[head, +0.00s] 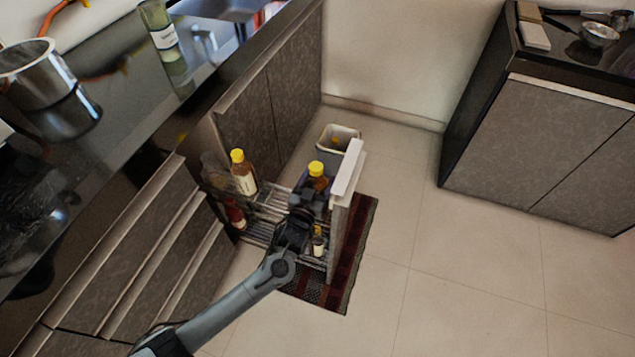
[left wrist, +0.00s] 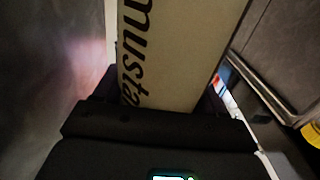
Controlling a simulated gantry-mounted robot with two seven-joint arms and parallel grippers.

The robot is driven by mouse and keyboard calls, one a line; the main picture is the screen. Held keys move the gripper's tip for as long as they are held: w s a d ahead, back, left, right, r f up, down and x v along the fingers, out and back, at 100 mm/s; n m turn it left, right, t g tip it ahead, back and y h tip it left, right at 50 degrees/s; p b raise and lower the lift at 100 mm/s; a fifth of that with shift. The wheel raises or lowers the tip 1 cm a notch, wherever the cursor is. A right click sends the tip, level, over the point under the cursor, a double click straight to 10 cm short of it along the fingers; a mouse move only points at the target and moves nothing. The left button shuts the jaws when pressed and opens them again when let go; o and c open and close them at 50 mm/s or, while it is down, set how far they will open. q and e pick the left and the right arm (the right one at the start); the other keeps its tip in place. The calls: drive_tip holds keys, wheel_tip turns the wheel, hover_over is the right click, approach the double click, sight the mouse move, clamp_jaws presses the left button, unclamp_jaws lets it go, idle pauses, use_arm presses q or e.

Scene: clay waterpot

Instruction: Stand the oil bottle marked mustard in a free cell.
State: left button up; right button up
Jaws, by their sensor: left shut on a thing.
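My left gripper (head: 309,203) is at the pulled-out wire rack (head: 268,212), on the side near the drawer front. It is shut on the mustard oil bottle, whose yellow cap (head: 317,169) shows just above it in the head view. In the left wrist view the bottle's cream label (left wrist: 165,55), with letters of "mustard" running along it, stands between the fingers. The bottle looks roughly upright. Its base is hidden by my gripper, so I cannot tell whether it touches the rack floor. My right gripper is in neither view.
Another yellow-capped bottle (head: 243,175) stands in the upper rack, left of my gripper. A red bottle (head: 235,213) and a small jar (head: 318,246) are lower down. The white-edged drawer front (head: 347,170) is close on the right. A bin (head: 340,134) stands behind.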

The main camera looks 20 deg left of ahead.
use_arm(q)
drive_tip(key=shift+f+b, duration=0.95)
drive_tip(key=shift+f, duration=0.75)
